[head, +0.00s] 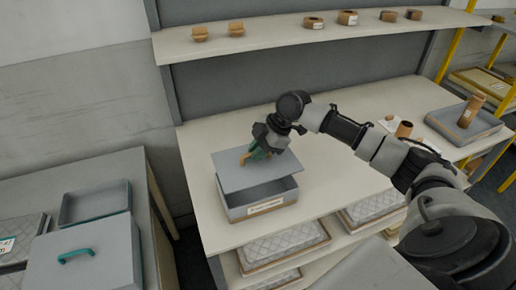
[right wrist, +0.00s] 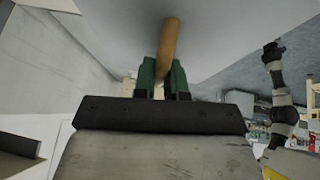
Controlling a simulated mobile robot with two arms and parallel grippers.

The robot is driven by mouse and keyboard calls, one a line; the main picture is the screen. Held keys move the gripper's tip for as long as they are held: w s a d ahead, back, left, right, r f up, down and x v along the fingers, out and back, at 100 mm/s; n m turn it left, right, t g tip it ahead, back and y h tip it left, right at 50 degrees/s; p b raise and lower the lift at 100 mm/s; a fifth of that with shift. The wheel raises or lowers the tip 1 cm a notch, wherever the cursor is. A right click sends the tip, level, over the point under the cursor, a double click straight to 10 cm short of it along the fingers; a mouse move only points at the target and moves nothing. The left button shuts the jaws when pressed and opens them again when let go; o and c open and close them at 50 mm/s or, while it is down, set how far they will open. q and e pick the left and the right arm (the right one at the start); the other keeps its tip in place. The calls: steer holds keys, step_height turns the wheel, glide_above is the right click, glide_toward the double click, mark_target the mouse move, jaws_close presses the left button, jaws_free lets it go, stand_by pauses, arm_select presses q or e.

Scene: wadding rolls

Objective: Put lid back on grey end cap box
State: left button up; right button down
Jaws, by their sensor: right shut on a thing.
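The grey box (head: 260,206) with a white label on its front stands on the workbench, its front part uncovered. Its flat grey lid (head: 232,178) is over the box, shifted toward the back left and slightly askew. I cannot tell whether the lid touches the rim. My right gripper (head: 254,154) is above the lid, its green fingers shut on the lid's tan handle. In the right wrist view the fingers (right wrist: 165,75) close around the handle (right wrist: 170,48), with the lid's grey face (right wrist: 225,25) beyond.
A shelf (head: 290,42) with several small brown rolls runs behind the bench (head: 335,165). A grey tray (head: 440,125) with a brown roll stands at the right. On the left table are a grey lidded box (head: 110,262) with a teal handle and an open grey tray (head: 95,206).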

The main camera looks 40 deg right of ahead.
mark_target(263, 161)
steer(key=shift+d+f+b, duration=0.15)
steer(key=shift+f+b, duration=0.15)
steer(key=shift+f, duration=0.2)
steer(key=shift+f+b, duration=0.35)
steer(key=f+b, duration=0.2)
steer(key=shift+a+f+b, duration=0.2)
steer(key=shift+f+b, duration=0.05)
steer(key=shift+b, duration=0.05)
steer(key=shift+f, duration=0.25)
arm_select(q)
steer(key=shift+f, duration=2.3)
arm_select(e)
steer(key=shift+f, duration=0.65)
arm_select(q)
steer(key=shift+d+r, duration=0.1)
steer(key=shift+d, duration=0.05)
steer(key=shift+r, duration=0.3)
arm_select(e)
steer(key=shift+f, duration=0.1)
arm_select(q)
steer(key=shift+r+p, duration=0.2)
steer(key=shift+p, duration=0.25)
arm_select(e)
steer(key=shift+f, duration=0.45)
